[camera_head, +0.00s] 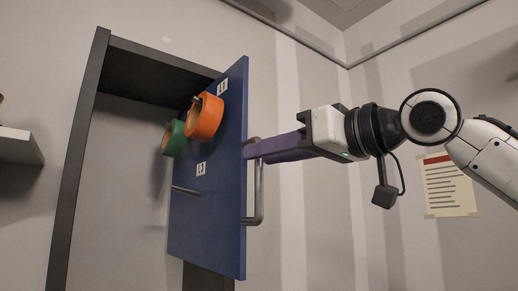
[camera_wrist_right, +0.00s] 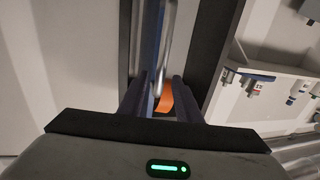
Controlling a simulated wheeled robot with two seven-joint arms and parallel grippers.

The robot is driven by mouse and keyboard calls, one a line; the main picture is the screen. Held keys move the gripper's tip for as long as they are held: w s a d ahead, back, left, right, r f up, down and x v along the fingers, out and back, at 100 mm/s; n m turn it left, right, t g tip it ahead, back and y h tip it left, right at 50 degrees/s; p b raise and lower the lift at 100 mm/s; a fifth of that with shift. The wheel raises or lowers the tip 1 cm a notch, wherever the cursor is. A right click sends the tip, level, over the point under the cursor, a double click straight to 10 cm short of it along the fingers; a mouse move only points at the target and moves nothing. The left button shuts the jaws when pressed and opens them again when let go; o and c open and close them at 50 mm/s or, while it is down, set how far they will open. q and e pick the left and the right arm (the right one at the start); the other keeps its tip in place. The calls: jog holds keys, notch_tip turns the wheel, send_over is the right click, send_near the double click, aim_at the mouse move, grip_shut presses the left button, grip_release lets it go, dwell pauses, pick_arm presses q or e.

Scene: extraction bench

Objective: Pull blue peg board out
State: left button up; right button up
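The blue peg board (camera_head: 222,190) stands pulled partway out of a dark-framed cabinet (camera_head: 75,165). It carries a metal handle (camera_head: 259,205) on its front edge, an orange ring (camera_head: 206,117) and a green ring (camera_head: 174,139) on pegs. My right gripper (camera_head: 248,150) reaches in from the right, its purple fingers level with the upper part of the handle. In the right wrist view, the fingers (camera_wrist_right: 160,92) are apart, with the board edge and metal handle (camera_wrist_right: 166,45) between them. I cannot tell whether either finger touches the handle. My left gripper is not in view.
A white shelf (camera_head: 18,147) juts out at the far left. A paper notice (camera_head: 449,186) hangs on the right wall. The right wrist view shows a shelf (camera_wrist_right: 275,68) with several small items. Space in front of the board looks clear.

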jog(key=shift+x, duration=1.25)
grip_shut()
jog(key=shift+s, duration=0.1)
